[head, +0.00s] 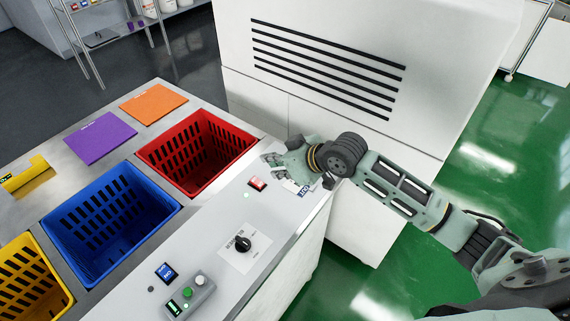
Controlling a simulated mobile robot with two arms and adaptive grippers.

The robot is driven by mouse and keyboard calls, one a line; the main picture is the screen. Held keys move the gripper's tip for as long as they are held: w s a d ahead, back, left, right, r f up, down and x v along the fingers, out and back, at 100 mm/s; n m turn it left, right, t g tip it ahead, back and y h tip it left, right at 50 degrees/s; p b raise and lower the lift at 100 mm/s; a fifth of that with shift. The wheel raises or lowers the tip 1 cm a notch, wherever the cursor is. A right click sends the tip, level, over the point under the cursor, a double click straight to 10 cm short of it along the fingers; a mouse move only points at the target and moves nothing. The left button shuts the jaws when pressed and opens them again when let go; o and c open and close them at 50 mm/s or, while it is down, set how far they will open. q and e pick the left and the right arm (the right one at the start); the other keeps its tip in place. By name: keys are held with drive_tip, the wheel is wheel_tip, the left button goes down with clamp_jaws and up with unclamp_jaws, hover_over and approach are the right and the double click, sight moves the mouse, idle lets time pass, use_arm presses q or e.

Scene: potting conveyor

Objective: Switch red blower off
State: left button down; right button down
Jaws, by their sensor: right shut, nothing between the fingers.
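A red rocker switch (258,183) sits on the white panel (212,220), near the front right corner of the red crate (203,150). Which way the rocker is tipped is too small to tell. My right gripper (272,158) is shut and empty, just beyond the switch and near the crate's right corner. It looks apart from the switch, though I cannot tell its height above the panel. No blower housing can be made out. My left gripper is not in view.
A blue crate (110,220) and a yellow crate (30,280) stand left. A white slatted cabinet (330,110) rises behind my gripper.

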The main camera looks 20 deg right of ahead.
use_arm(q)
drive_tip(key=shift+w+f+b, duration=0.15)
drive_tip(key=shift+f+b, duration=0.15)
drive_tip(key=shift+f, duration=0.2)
use_arm(e)
drive_tip(key=v, duration=0.4)
drive_tip(key=shift+f, duration=0.15)
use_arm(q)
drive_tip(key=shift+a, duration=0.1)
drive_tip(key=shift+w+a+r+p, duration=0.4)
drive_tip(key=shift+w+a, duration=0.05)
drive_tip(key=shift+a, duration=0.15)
use_arm(e)
drive_tip(key=shift+w+a+r+t+y, duration=0.3)
drive_tip(key=shift+w+a+t, duration=0.1)
drive_tip(key=shift+w+a, duration=0.1)
drive_tip(key=shift+s+d, duration=0.1)
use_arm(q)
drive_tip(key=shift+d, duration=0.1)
